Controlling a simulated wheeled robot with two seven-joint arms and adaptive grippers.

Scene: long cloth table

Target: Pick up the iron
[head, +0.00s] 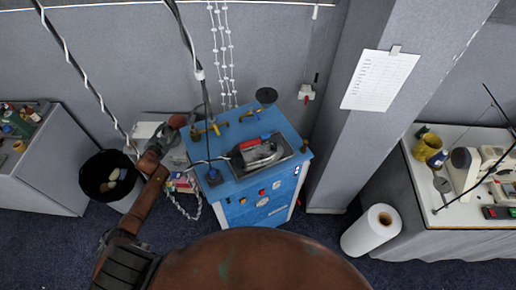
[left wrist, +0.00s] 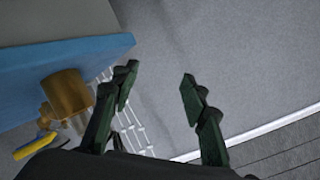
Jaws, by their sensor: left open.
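The iron (head: 258,151), dark and metallic with a red part on its handle, rests on a plate on top of the blue ironing machine (head: 240,190). My left gripper (head: 196,116) is at the machine's back left corner, left of and behind the iron, apart from it. In the left wrist view my left gripper (left wrist: 158,82) has its two dark green fingers spread, with nothing between them. The machine's blue edge (left wrist: 60,52) shows there at the upper left; the iron does not show. My right gripper is in neither view.
Brass fittings stand along the machine's back edge, one close to my left gripper (left wrist: 68,97). Cables hang above the machine. A black bin (head: 108,175) stands to the left. A pillar (head: 360,110), white roll (head: 372,230) and sewing table (head: 470,165) are at the right.

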